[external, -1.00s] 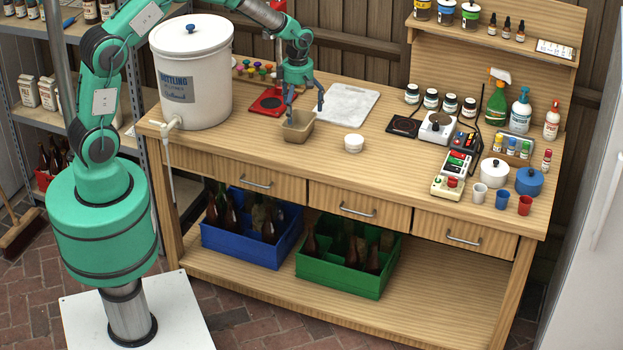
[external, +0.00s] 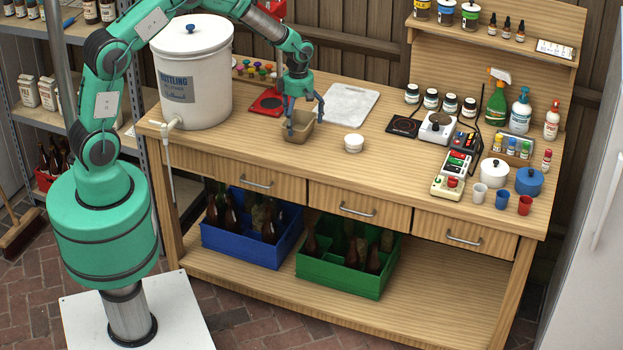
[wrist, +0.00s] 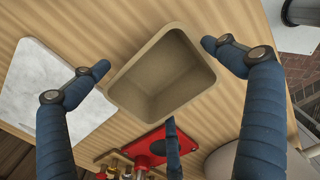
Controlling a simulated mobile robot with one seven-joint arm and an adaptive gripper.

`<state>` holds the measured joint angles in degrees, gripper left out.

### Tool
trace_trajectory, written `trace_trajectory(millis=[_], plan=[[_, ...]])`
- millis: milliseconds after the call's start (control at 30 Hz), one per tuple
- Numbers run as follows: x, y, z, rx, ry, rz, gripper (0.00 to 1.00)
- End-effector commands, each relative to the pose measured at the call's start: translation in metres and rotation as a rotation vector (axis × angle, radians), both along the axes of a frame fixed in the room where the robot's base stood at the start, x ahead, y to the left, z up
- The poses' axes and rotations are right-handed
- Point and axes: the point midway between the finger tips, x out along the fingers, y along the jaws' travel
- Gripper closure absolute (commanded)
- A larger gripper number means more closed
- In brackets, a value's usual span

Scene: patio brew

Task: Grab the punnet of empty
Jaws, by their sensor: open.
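The punnet (external: 297,131) is a small tan, open-topped tray on the wooden bench, right of the big white bottling bucket. In the wrist view the punnet (wrist: 144,91) looks empty inside. My gripper (external: 304,118) is at the punnet, its blue fingers spread and pointing down. In the wrist view my gripper (wrist: 157,62) has one finger to the left of the punnet, one to the right and one below it in the picture. The fingers appear apart from its walls. In the external view one finger overlaps the punnet, and I cannot tell there whether it touches.
The bottling bucket (external: 193,80) stands close on the left. A red device (external: 267,102) lies behind the punnet, and a pale marble board (external: 350,105) lies behind right. A small white bowl (external: 354,143) is to the right. Bare bench lies in front.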

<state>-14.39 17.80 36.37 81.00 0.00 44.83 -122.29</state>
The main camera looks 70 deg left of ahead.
Motion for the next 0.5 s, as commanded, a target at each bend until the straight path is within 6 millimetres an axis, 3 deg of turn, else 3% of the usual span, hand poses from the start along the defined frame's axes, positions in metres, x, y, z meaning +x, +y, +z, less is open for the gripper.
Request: trace_trajectory(millis=[67, 200, 267, 500], plan=[[0.0000, 0.0000, 0.0000, 0.000, 0.000, 0.000, 0.02], [0.0000, 0.0000, 0.0000, 0.000, 0.000, 0.000, 0.30], [0.0000, 0.0000, 0.0000, 0.000, 0.000, 0.000, 0.39], [-0.0001, 0.0000, -0.0002, 0.000, 0.000, 0.000, 0.39]])
